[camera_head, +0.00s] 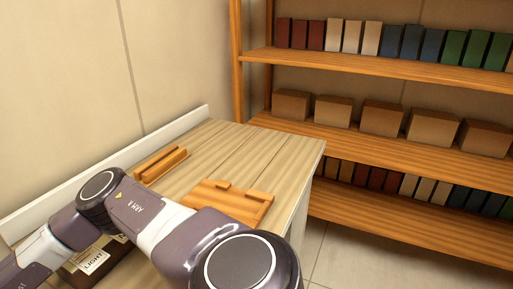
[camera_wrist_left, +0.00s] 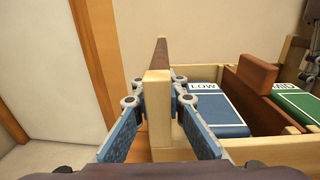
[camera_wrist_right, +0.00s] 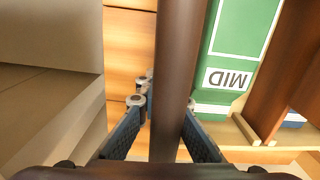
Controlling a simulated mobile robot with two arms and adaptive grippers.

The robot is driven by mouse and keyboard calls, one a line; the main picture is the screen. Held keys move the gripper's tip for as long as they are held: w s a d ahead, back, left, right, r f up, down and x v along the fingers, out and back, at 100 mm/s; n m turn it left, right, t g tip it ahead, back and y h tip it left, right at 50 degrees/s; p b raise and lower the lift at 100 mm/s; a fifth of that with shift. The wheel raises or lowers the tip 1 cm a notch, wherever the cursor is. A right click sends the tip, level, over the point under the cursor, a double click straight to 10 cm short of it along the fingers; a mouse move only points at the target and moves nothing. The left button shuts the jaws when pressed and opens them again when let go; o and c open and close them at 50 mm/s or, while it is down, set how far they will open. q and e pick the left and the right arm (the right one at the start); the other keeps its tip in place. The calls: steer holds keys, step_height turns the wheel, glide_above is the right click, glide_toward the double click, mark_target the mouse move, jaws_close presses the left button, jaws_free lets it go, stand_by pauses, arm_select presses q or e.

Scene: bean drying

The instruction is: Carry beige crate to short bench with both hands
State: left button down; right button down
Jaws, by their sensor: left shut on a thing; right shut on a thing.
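The beige crate (camera_wrist_left: 187,152) shows in the left wrist view with a blue pack marked LOW (camera_wrist_left: 212,112), a brown divider (camera_wrist_left: 248,88) and a green pack marked MID (camera_wrist_left: 300,108) in it. My left gripper (camera_wrist_left: 172,98) is shut on its end wall, which has a brown top. In the right wrist view, my right gripper (camera_wrist_right: 163,103) is shut on a dark brown bar (camera_wrist_right: 180,60) at the crate's other end, beside the green pack (camera_wrist_right: 235,60). The crate and both grippers are out of the head view. I cannot tell which surface is the short bench.
In the head view, a pale wooden counter (camera_head: 237,150) holds a slotted wooden block (camera_head: 160,163) and a wooden board (camera_head: 232,200). A dark item labelled LIGHT (camera_head: 92,262) is partly behind my arm. A shelf (camera_head: 375,147) with boxes stands right; tiled floor (camera_head: 335,255) shows between.

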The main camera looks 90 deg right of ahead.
arm_select(q)
steer(key=c, duration=1.9)
jaws_free()
steer(key=shift+d+r, duration=0.2)
steer(key=shift+d, duration=0.05)
arm_select(e)
steer(key=shift+s+a, duration=0.1)
steer(key=shift+a, duration=0.2)
steer(key=c, duration=2.5)
jaws_free()
steer(key=shift+s+d, duration=0.1)
steer(key=shift+d, duration=0.05)
arm_select(q)
steer(key=shift+a+f, duration=0.15)
steer(key=shift+f, duration=0.05)
arm_select(e)
steer(key=o, duration=0.5)
steer(key=shift+d, duration=0.1)
